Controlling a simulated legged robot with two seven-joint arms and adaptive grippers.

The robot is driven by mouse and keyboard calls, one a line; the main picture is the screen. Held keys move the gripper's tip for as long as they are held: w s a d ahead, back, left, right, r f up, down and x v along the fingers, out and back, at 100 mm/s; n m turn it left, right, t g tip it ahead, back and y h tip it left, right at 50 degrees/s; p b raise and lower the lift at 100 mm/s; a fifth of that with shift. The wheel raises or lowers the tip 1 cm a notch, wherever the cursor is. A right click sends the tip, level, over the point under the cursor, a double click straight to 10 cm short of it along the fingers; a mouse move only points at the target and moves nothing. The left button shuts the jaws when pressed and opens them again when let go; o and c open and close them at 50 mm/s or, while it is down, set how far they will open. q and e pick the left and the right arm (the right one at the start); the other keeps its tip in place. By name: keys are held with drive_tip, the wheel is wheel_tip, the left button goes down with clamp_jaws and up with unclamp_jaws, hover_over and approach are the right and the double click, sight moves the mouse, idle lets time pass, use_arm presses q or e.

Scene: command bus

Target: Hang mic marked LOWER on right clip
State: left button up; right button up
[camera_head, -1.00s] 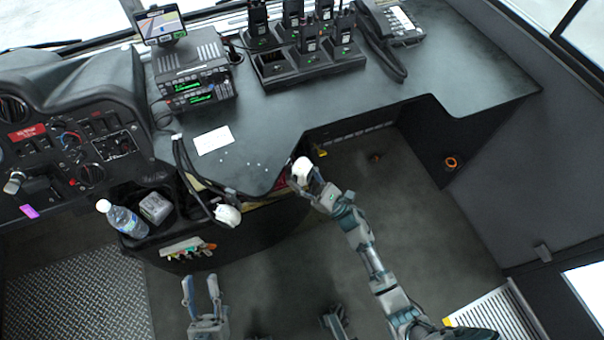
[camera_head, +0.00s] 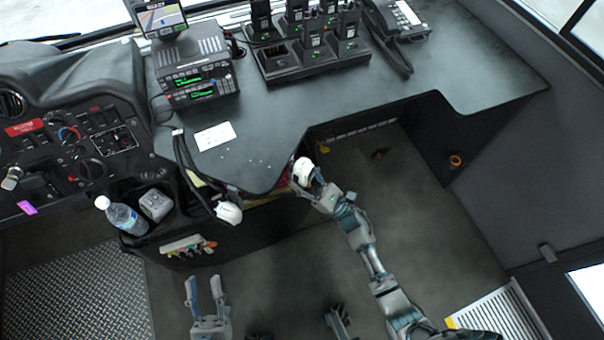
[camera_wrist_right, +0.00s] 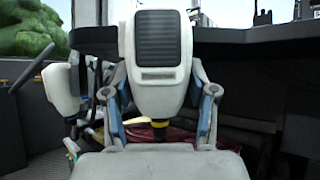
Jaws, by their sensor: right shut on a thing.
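A white mic (camera_head: 304,171) is in my right gripper (camera_head: 314,187), at the front edge of the desk. In the right wrist view this mic (camera_wrist_right: 161,60) stands upright between the two fingers (camera_wrist_right: 163,110), its dark ribbed grille facing the camera. I cannot read any marking on it, and the clip behind it is hidden. A second white mic (camera_head: 229,212) hangs at the desk edge further left; it also shows at the left of the right wrist view (camera_wrist_right: 62,90). My left gripper (camera_head: 205,296) is open and empty, low in the head view.
Two stacked radios (camera_head: 193,75) with black cables stand on the desk (camera_head: 280,125). A charger dock (camera_head: 310,65) with several handheld radios and a phone (camera_head: 400,22) are at the back. A water bottle (camera_head: 124,217) stands in a tray at left. The floor right of my right arm is clear.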

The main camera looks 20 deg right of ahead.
use_arm(q)
drive_tip(key=shift+w+f+b, duration=0.1)
drive_tip(key=shift+f+b, duration=0.45)
drive_tip(key=shift+f, duration=0.4)
use_arm(e)
drive_tip(key=shift+d+f, duration=0.1)
drive_tip(key=shift+f, duration=0.55)
use_arm(q)
drive_tip(key=shift+f, duration=0.1)
drive_tip(key=shift+f+b, duration=0.55)
drive_tip(key=shift+f, duration=0.15)
use_arm(e)
drive_tip(key=shift+f, duration=0.5)
use_arm(q)
drive_tip(key=shift+f+g, duration=0.1)
drive_tip(key=shift+g, duration=0.2)
use_arm(e)
drive_tip(key=shift+f+b, duration=0.35)
use_arm(q)
drive_tip(key=shift+f, duration=0.5)
use_arm(e)
drive_tip(key=shift+r, duration=0.1)
drive_tip(key=o, duration=1.1)
